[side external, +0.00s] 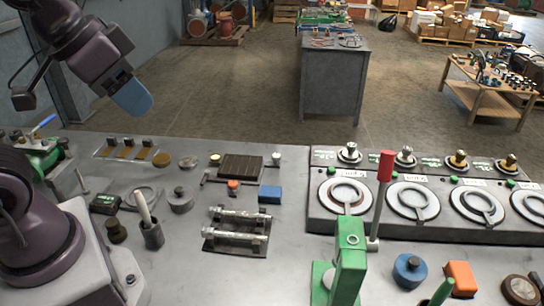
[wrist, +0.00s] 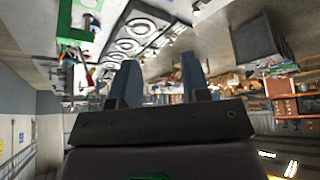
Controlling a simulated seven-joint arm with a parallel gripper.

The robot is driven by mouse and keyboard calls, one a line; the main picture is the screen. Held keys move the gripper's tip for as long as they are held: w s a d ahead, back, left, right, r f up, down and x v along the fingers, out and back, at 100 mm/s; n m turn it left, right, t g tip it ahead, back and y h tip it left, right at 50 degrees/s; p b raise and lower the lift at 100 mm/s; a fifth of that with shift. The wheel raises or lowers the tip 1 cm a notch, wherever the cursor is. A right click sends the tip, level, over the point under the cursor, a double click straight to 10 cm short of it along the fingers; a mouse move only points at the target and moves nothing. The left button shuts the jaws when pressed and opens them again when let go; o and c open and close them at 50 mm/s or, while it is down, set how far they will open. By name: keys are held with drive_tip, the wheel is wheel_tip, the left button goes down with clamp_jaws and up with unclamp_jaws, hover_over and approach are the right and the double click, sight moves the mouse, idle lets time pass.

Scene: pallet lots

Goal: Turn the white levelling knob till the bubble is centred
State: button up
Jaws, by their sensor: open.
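My gripper (side external: 136,98) is raised at the upper left of the side view, high above the bench and well apart from everything on it. In the wrist view its two blue fingers (wrist: 160,74) stand apart with nothing between them. A dark ribbed plate (side external: 240,168) lies on the bench near its back edge. A small pale knob (side external: 276,158) stands at the plate's right end; it looks like the white levelling knob. A small round cream-topped piece (side external: 215,158) sits at the left end and may be the level. The bubble is too small to make out.
A grey bench (side external: 180,240) holds several loose parts. A blue block (side external: 269,194) and a clamped rod fixture (side external: 236,228) lie in front of the plate. A red-topped lever (side external: 385,170), a green stand (side external: 350,250) and a dial panel (side external: 330,225) stand to its right.

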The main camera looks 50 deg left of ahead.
drive_tip(key=shift+o, duration=1)
drive_tip(key=m+g+h, duration=0.3)
drive_tip(key=m+h, duration=0.1)
drive_tip(key=m, duration=0.7)
approach(275, 155)
drive_tip(key=x, duration=0.8)
drive_tip(key=shift+w+d+f, duration=0.1)
drive_tip(key=shift+d+f, duration=0.05)
drive_tip(key=shift+f, duration=0.15)
